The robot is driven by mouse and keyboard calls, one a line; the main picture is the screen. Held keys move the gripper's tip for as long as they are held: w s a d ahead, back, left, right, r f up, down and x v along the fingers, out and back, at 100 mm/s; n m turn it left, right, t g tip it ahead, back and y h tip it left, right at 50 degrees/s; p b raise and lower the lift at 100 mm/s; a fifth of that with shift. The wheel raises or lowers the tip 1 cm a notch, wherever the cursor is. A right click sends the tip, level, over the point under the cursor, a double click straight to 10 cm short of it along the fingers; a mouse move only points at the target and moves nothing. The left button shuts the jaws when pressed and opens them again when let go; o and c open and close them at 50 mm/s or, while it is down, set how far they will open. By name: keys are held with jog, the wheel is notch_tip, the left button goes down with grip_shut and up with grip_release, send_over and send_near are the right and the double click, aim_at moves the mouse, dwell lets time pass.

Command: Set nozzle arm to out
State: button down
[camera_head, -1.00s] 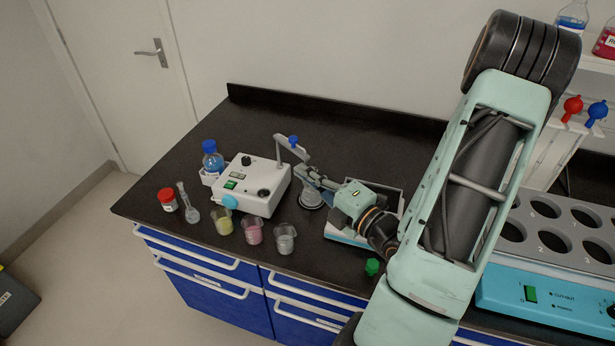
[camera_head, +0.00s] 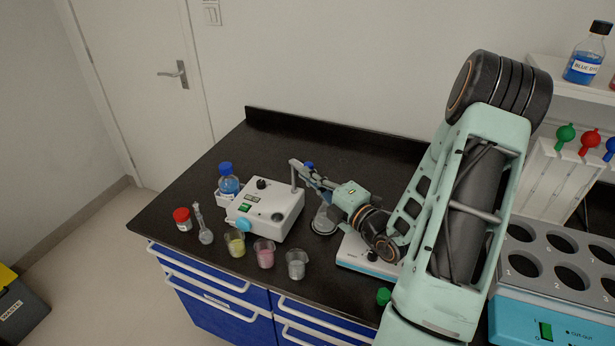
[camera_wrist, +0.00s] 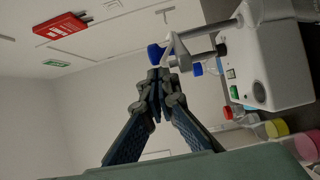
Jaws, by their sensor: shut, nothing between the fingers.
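The distiller (camera_head: 268,210) is a white box with a blue knob, a green switch and a black dial on the worktop. Its nozzle arm (camera_head: 294,173) rises on a grey post at the right rear and has a blue knob (camera_head: 309,166). My gripper (camera_head: 303,174) is shut and empty, beside the nozzle arm and hiding part of it. In the wrist view, the fingertips (camera_wrist: 162,75) sit close below the blue knob (camera_wrist: 155,53) and the grey nozzle arm (camera_wrist: 195,57). I cannot tell whether they touch it.
Beakers with yellow (camera_head: 236,243), pink (camera_head: 264,253) and clear contents (camera_head: 297,264) stand in front of the distiller. A blue bottle (camera_head: 228,181) stands left of it. A white-and-blue device (camera_head: 352,256) lies under my arm. The worktop behind is clear.

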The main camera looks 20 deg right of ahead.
jog(key=shift+w+d+r+p, duration=0.1)
jog(key=shift+d+p, duration=0.4)
jog(key=shift+d, duration=0.1)
jog(key=shift+w+d+r+p, duration=0.1)
jog(key=shift+d+p, duration=0.35)
jog(key=shift+d, duration=0.1)
jog(key=shift+d+f, duration=0.2)
jog(key=shift+d, duration=0.1)
jog(key=shift+s, duration=0.1)
